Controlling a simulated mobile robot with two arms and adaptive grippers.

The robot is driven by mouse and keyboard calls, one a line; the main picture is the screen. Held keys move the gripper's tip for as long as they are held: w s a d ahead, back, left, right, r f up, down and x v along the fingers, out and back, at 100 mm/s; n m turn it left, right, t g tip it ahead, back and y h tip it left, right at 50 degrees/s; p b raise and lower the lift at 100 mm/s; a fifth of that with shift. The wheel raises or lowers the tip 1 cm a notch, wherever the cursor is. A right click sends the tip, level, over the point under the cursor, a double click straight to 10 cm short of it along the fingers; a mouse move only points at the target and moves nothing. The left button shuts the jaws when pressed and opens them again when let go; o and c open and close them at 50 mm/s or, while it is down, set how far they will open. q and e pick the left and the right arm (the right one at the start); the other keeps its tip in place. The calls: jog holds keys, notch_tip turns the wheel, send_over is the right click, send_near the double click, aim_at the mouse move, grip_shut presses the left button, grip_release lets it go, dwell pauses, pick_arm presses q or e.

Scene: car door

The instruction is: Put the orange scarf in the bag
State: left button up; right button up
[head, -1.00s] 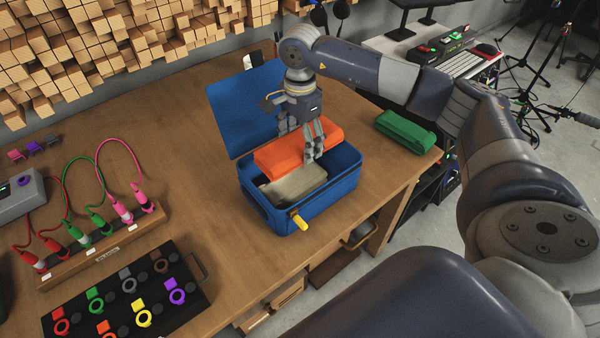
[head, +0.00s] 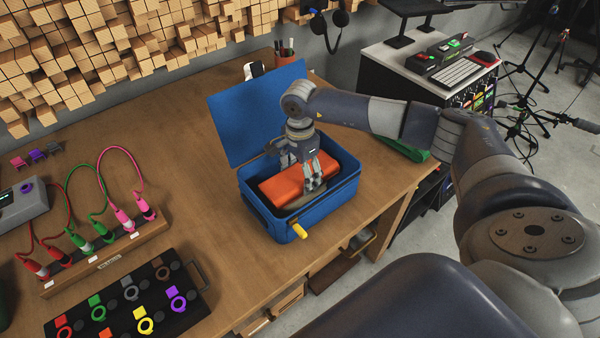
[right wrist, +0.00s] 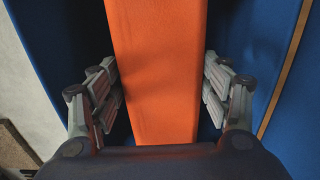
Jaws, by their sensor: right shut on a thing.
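The orange scarf (head: 283,188) is a folded, flat block. It sits inside the open blue bag (head: 330,207), below the rim at the front. The bag's lid (head: 255,112) stands open at the back. My right gripper (head: 314,188) reaches down into the bag and is shut on the scarf. In the right wrist view the scarf (right wrist: 157,75) runs between the two fingers, with the blue bag (right wrist: 62,40) around it. A beige folded cloth (head: 306,206) shows only as a strip beneath the scarf. My left gripper is not in view.
A green folded cloth (head: 403,149) lies right of the bag, partly behind my arm. A cable stand (head: 108,262) and a black tray of coloured rings (head: 128,303) lie to the left.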

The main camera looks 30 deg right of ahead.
aim_at(300, 173)
jog(key=o, duration=1.1)
jog(key=shift+f, duration=0.15)
jog(key=shift+o, duration=0.2)
jog(key=shift+r+p, duration=0.4)
notch_tip(300, 173, up, 12)
jog(key=b, duration=0.2)
jog(key=shift+b, duration=0.35)
jog(key=shift+f, duration=0.15)
